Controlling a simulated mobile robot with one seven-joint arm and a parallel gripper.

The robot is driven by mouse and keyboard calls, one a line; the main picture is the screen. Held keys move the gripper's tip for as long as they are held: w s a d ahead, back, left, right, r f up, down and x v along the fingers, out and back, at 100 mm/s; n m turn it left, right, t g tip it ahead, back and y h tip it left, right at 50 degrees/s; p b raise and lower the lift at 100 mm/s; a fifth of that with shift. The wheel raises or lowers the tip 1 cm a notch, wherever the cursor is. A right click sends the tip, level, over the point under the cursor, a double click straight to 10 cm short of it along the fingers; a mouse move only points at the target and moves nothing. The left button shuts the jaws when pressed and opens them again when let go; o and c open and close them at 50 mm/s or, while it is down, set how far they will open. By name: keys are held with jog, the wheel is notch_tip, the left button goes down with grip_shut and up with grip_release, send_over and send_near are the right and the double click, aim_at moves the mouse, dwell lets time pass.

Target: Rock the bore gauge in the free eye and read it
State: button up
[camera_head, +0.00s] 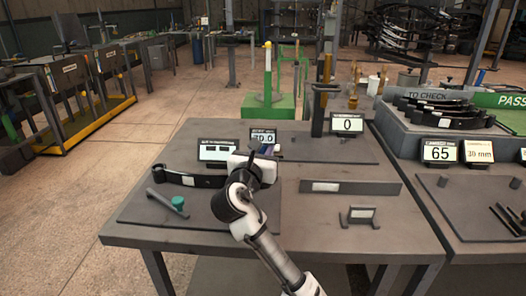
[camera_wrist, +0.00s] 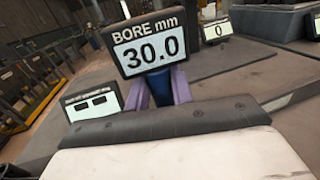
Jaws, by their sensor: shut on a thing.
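The bore gauge (camera_wrist: 150,48) has a black display reading "BORE mm 30.0" in the wrist view; it also shows in the head view (camera_head: 263,136). My gripper (camera_wrist: 160,88) has purple fingers on both sides of the gauge's dark body below the display and is shut on it. In the head view my gripper (camera_head: 264,155) is over the left mat. A dark leaf spring (camera_head: 190,178) lies on that mat, its right end running behind my wrist.
A display with two blank boxes (camera_head: 218,152) stands behind the spring. A green-capped piece (camera_head: 178,202) and a bar (camera_head: 165,198) lie in front. A display reading 0 (camera_head: 347,124) stands at the back. A small stand (camera_head: 360,214) is at right. The right table holds stacked springs (camera_head: 440,110).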

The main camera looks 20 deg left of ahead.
jog(key=shift+s+t+b, duration=0.25)
jog(key=shift+t+b, duration=0.05)
jog(key=shift+b, duration=0.45)
jog(key=shift+w+g+p, duration=0.3)
jog(key=shift+g+p, duration=0.1)
jog(key=shift+p, duration=1)
dwell(0.8)
jog(key=shift+f+b, duration=0.3)
jog(key=shift+f, duration=0.25)
dwell(1.6)
jog(key=o, duration=0.9)
jog(key=shift+o, duration=0.5)
jog(key=o, duration=1.1)
jog(key=shift+s+d, duration=0.15)
jog(key=shift+s, duration=2.6)
jog(key=shift+s+d, duration=0.1)
jog(key=shift+s, duration=2.65)
